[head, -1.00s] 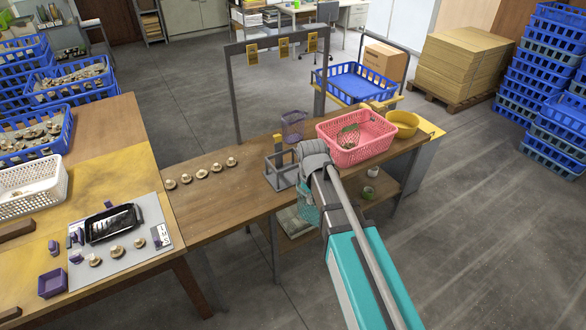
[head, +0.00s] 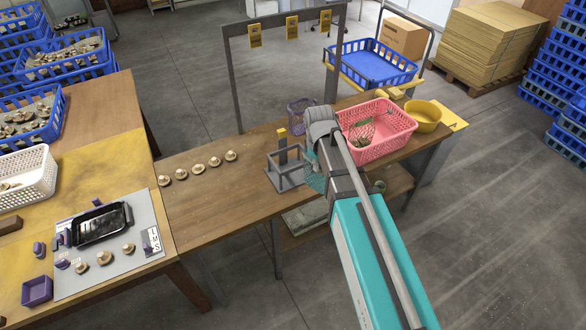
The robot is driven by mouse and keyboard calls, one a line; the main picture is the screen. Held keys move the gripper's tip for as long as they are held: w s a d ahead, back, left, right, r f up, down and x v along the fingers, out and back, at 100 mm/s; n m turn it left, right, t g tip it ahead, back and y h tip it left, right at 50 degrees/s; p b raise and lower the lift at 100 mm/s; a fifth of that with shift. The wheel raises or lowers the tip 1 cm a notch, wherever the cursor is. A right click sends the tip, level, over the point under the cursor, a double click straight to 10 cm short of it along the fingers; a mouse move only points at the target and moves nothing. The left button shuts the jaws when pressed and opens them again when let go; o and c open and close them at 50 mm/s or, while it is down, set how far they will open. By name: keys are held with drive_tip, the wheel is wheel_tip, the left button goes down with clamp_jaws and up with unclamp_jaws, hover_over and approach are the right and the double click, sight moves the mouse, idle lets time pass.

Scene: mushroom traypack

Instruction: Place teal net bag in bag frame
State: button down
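The teal net bag (head: 315,178) hangs just right of the bag frame, partly hidden behind my arm. The bag frame (head: 287,180) is a small grey open metal stand with an upright post, standing on the wooden bench near its front edge. The bag appears beside the frame, not around it; whether they touch I cannot tell. My gripper's fingers are hidden behind my wrist and forearm. The bag hangs below my wrist and has moved with it, so my gripper appears shut on it.
A pink basket (head: 398,142) with netting inside stands right of my wrist. A purple mesh container (head: 300,108) stands behind the frame, and a yellow bowl (head: 424,113) at the far right. Several mushrooms (head: 198,169) lie in a row left of the frame. Bench between is clear.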

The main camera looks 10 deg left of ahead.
drive_tip(key=shift+w+d, duration=0.2)
drive_tip(key=shift+w, duration=0.2)
drive_tip(key=shift+w+a+r, duration=0.1)
drive_tip(key=w+a+r+n+p, duration=0.3)
drive_tip(key=w+n, duration=0.4)
drive_tip(key=w+a+r+n+p, duration=0.3)
drive_tip(key=w+a+n, duration=0.1)
drive_tip(key=w+n, duration=0.3)
drive_tip(key=shift+w+a+y, duration=0.15)
drive_tip(key=shift+w+y, duration=0.2)
drive_tip(key=shift+y, duration=0.05)
drive_tip(key=shift+f, duration=0.2)
wheel_tip(320, 180, down, 14)
drive_tip(key=b, duration=1.4)
